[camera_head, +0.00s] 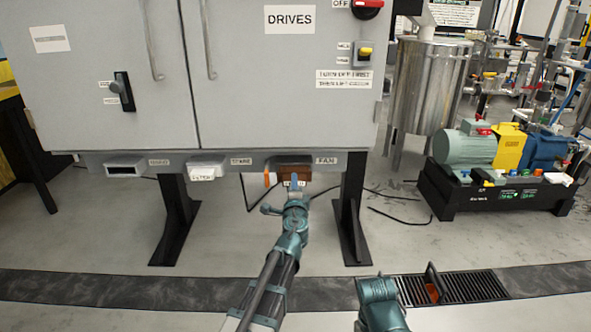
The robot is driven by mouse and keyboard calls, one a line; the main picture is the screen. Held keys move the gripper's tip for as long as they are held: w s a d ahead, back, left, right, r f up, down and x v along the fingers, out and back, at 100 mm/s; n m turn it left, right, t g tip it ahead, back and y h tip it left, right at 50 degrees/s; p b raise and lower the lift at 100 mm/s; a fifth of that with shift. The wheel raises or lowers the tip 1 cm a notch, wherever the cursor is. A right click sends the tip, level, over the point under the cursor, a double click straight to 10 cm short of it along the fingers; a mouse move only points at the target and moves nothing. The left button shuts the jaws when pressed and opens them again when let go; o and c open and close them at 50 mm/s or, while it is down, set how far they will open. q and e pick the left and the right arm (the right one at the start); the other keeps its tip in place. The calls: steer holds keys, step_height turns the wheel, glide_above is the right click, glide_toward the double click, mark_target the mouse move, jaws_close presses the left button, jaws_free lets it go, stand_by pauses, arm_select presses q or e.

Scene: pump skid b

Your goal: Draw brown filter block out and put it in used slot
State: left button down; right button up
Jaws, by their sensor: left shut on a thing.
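The brown filter block (290,162) is at the slot labelled FAN under the grey cabinet. My left gripper (294,184) is shut on its front, low part; the fingertips are small and partly merge with the block. How far the block stands out of the slot is hard to tell. The leftmost slot (125,169) has a dark, empty-looking opening; its label is too blurred to read surely. A white block (207,171) sits in the slot labelled SPARE between them.
The grey cabinet (110,95) stands on black legs (353,210) either side of my left arm. Black cables lie on the floor. A pump skid (480,200) and floor grate (470,287) are at right.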

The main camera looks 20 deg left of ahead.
arm_select(q)
steer(key=v, duration=0.4)
steer(key=shift+s, duration=0.15)
stand_by(0.4)
step_height(320, 180, up, 2)
steer(key=shift+r+p, duration=0.1)
steer(key=shift+p, duration=1)
